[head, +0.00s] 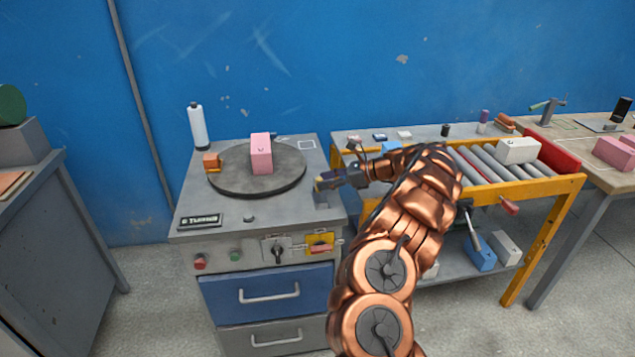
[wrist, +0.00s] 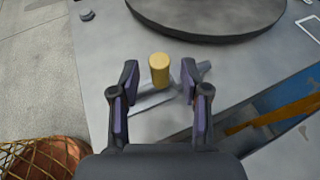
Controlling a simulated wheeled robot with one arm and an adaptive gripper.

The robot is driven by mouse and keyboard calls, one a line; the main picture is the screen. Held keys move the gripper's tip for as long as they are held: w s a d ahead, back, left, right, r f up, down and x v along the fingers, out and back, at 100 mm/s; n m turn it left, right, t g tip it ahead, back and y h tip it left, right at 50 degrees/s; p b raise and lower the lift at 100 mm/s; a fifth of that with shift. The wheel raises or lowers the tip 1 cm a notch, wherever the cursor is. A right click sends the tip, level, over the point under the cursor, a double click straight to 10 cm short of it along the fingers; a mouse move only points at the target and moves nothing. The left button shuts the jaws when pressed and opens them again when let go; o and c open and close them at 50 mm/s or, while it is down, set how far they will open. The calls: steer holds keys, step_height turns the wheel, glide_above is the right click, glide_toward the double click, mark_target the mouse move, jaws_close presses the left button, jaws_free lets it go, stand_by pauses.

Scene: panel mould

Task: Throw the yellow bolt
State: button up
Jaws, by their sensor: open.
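The yellow bolt (wrist: 159,68) shows in the wrist view as a short upright yellow cylinder. It stands at a grey metal fitting (wrist: 152,102) near the edge of the grey worktop. My gripper (wrist: 159,84) is open, with one finger on each side of the yellow cylinder. Gaps show between it and both fingers. In the head view my gripper (head: 326,181) is low over the right edge of the cabinet top. There the bolt is small and mostly hidden by the gripper.
To the right is a roller conveyor (head: 480,164) with a yellow frame. The cabinet front has knobs and a blue drawer (head: 235,294).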

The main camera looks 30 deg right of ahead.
steer(key=shift+x, duration=1.35)
steer(key=shift+c, duration=0.2)
jaws_close()
steer(key=shift+r, duration=0.1)
